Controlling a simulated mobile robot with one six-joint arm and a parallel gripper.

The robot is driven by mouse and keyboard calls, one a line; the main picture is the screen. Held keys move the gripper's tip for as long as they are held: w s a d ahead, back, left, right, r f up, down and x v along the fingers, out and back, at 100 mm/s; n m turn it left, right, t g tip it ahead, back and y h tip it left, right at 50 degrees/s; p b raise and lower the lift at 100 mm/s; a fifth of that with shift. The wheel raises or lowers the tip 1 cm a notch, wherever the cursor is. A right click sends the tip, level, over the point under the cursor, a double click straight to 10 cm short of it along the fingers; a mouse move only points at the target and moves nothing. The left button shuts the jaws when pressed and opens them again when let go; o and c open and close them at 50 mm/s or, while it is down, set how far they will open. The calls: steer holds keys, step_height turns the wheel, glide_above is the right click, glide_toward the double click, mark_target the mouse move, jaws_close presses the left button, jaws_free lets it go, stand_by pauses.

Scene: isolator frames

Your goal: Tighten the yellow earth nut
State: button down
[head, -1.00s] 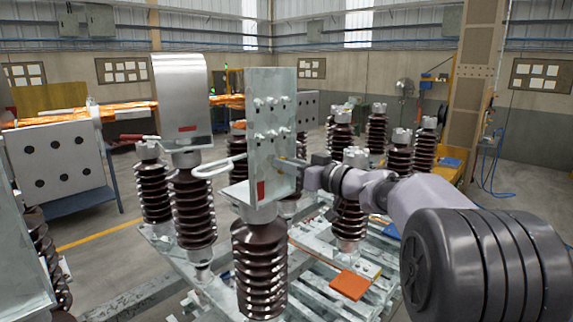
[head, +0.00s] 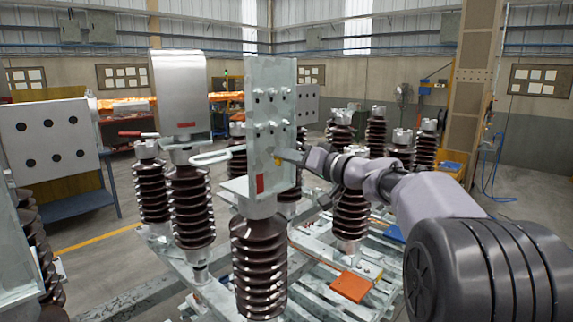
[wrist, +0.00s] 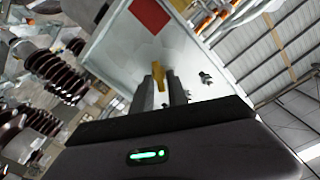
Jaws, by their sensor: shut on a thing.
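The yellow earth nut (wrist: 158,76) shows in the wrist view against the pale metal plate (wrist: 120,45), between my fingertips. My gripper (wrist: 161,88) is shut on it, with one grey finger on each side. In the head view my gripper (head: 287,157) reaches in from the right to the lower right edge of the upright plate (head: 268,80). A small yellow spot of the nut (head: 278,161) shows there. The fingers hide part of the nut, and its thread and seating cannot be seen.
The plate carries several bolts (head: 268,128) and a red label (head: 260,184), and stands on a brown ribbed insulator (head: 258,262). More insulators (head: 190,205) stand left and behind. A bent metal rod (head: 215,157) is left of the plate. An orange block (head: 351,286) lies on the frame below.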

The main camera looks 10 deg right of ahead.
steer(key=shift+s+a+f+m+p, duration=0.2)
steer(key=shift+m+p, duration=1.4)
steer(key=shift+m, duration=2.95)
steer(key=shift+w+d+f+m+p, duration=0.25)
steer(key=shift+m+p, duration=1.3)
steer(key=shift+m, duration=3.05)
steer(key=shift+s+a+f+m+p, duration=0.25)
steer(key=shift+m+p, duration=1.35)
steer(key=shift+m, duration=2.95)
steer(key=shift+w+f, duration=0.1)
steer(key=shift+f, duration=0.05)
steer(key=c, duration=1.3)
jaws_free()
steer(key=shift+d, duration=0.1)
steer(key=v, duration=1.7)
steer(key=shift+d+b, duration=0.1)
steer(key=shift+b, duration=0.25)
